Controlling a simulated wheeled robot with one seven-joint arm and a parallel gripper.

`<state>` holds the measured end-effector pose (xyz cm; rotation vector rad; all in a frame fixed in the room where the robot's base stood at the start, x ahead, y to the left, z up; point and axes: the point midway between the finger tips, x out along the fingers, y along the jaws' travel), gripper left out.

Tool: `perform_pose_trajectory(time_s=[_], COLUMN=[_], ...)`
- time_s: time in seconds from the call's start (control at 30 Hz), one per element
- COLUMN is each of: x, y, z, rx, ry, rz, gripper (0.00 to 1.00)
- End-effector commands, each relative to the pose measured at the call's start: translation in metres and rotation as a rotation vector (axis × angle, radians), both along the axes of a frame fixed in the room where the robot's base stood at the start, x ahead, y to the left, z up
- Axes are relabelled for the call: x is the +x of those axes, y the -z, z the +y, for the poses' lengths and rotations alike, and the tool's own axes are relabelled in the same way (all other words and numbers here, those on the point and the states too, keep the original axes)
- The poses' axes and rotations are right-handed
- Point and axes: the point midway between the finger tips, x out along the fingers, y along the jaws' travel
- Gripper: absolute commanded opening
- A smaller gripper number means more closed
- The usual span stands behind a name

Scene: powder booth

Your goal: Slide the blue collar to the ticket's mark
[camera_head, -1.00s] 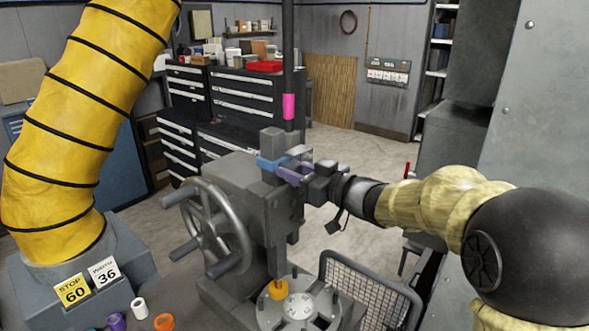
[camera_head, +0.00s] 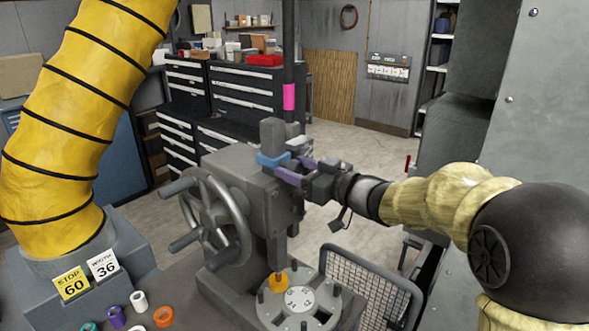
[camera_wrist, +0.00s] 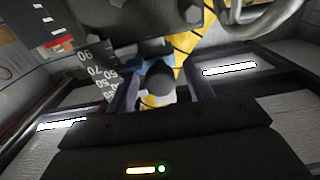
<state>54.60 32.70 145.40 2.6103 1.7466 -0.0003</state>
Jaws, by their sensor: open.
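The blue collar (camera_head: 272,159) sits around the upright grey post of the grey machine. In the wrist view it is a blue band (camera_wrist: 155,50) beyond a dark-capped knob (camera_wrist: 160,82). A black scale (camera_wrist: 100,73) with white numbers, 50, 60, 70 and 90 among them, lies to its left. My gripper (camera_head: 299,168) has purple fingers and is open at the collar's right side. In the wrist view its fingers (camera_wrist: 165,95) stand either side of the knob; contact cannot be told. The yellow ticket (camera_head: 72,285) reads STOP 60.
A white card (camera_head: 103,265) reads WIDTH 36. A handwheel (camera_head: 215,222) stands left of the post. A round plate (camera_head: 298,300) with an orange piece is below. A wire-mesh guard (camera_head: 370,285) is at lower right. A yellow hose (camera_head: 70,120) fills the left.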

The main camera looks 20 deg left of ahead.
Motion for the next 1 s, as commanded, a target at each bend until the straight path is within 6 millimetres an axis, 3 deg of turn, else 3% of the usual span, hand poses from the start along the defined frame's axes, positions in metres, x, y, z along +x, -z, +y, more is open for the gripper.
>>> perform_pose_trajectory(time_s=[0.7, 1.0], x=[-0.051, -0.063], y=[0.003, 0.001], z=[-0.126, -0.153], rx=[0.0, -0.001], ry=[0.005, 0.001], rz=[-0.001, 0.001], gripper=[0.53, 0.53])
